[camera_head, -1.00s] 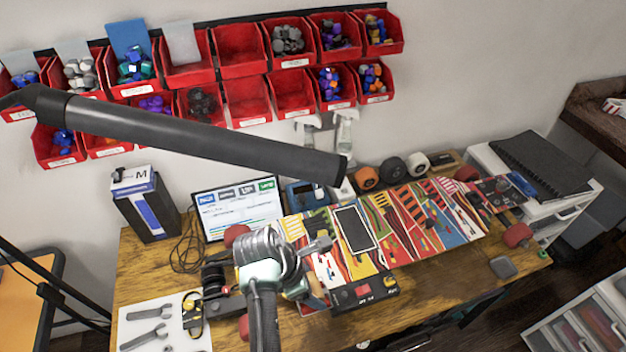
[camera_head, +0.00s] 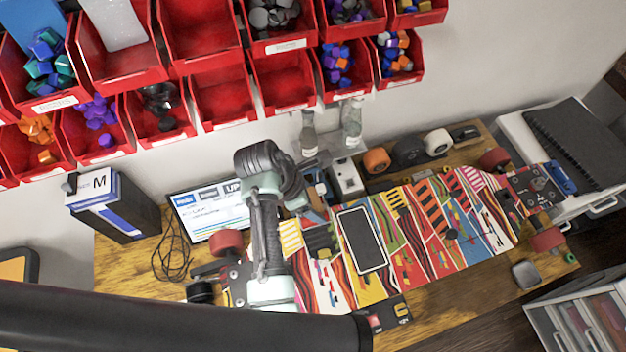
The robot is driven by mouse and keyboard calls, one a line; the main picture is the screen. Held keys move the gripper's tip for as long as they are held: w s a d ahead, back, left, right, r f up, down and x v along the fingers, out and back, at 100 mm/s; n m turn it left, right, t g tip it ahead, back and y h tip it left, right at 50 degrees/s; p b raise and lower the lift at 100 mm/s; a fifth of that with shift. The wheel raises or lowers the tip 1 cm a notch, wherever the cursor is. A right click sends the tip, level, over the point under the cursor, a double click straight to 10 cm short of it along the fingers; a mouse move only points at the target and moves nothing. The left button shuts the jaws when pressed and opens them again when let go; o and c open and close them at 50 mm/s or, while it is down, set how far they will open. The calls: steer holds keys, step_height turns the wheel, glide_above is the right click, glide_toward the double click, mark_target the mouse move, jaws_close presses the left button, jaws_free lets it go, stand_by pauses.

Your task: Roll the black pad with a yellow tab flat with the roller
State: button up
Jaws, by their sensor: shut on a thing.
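The skateboard (camera_head: 412,262) lies across the bench with a colourful striped face. My gripper (camera_head: 318,214) is above the left half of the board, partly hidden by my own wrist. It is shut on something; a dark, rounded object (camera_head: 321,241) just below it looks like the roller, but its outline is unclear. The gripper is apart from the black piece, up and left of it.
A dark rectangular panel with a pale border (camera_head: 361,241) lies flat on the board, right of my gripper. Red bins (camera_head: 221,96) hang on the wall. A monitor (camera_head: 208,213) and a boxed item (camera_head: 112,203) stand at the left. Loose wheels (camera_head: 437,142) sit behind the board.

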steer(key=shift+w+f, duration=0.1)
steer(key=shift+f, duration=0.05)
steer(key=shift+s+f+b, duration=0.45)
steer(key=shift+f+b, duration=0.25)
steer(key=shift+b, duration=0.35)
step_height(320, 180, down, 4)
steer(key=b, duration=0.4)
steer(key=shift+w, duration=0.15)
